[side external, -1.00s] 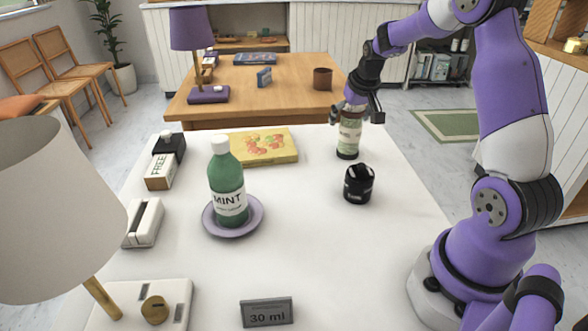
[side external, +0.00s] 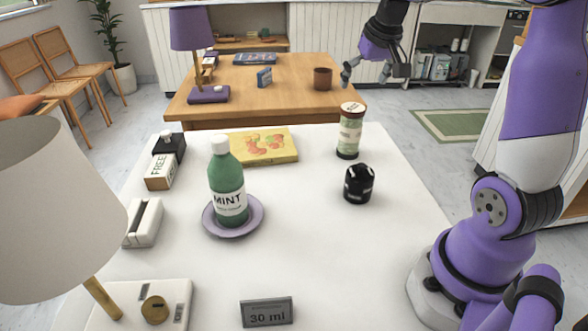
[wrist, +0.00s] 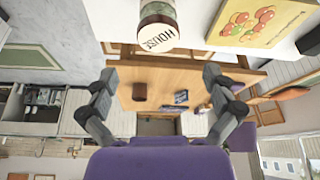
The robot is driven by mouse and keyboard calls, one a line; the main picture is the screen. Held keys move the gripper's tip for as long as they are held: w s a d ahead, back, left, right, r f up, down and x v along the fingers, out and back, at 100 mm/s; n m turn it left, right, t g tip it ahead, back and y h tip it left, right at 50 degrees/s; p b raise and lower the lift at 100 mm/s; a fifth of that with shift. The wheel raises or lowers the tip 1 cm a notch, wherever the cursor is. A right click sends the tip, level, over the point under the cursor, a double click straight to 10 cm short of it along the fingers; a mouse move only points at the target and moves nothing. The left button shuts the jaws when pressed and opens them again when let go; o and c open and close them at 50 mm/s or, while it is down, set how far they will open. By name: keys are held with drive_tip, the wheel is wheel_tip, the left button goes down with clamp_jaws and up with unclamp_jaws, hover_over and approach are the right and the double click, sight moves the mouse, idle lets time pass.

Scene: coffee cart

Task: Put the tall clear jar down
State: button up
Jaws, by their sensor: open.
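The tall jar (side external: 350,133) stands upright on the white table near its far right edge. It has a brown top and a pale label, and its contents look dark. My gripper (side external: 367,77) is open and empty, above and behind the jar and apart from it. In the wrist view the jar (wrist: 157,28) shows at the top edge with a label reading "HOUSE", beyond the open fingers of my gripper (wrist: 165,100). Part of the jar is cut off there.
A black round object (side external: 359,184) stands just in front of the jar. A green mint bottle (side external: 227,181) stands on a purple saucer (side external: 258,222). A yellow box (side external: 264,147) lies left of the jar.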

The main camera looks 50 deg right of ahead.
drive_tip(key=s+a+n+y, duration=0.1)
drive_tip(key=s+a+n, duration=0.1)
drive_tip(key=a, duration=0.5)
drive_tip(key=s+a+f+n+t, duration=0.1)
drive_tip(key=s+a+n, duration=0.1)
drive_tip(key=s+a, duration=0.3)
drive_tip(key=s+a+n+y, duration=0.1)
drive_tip(key=s+a+n, duration=0.1)
drive_tip(key=a, duration=0.7)
drive_tip(key=shift+s+a+f+n+t+y, duration=0.2)
drive_tip(key=shift+s+a+n+t+y, duration=0.15)
drive_tip(key=shift+s, duration=0.5)
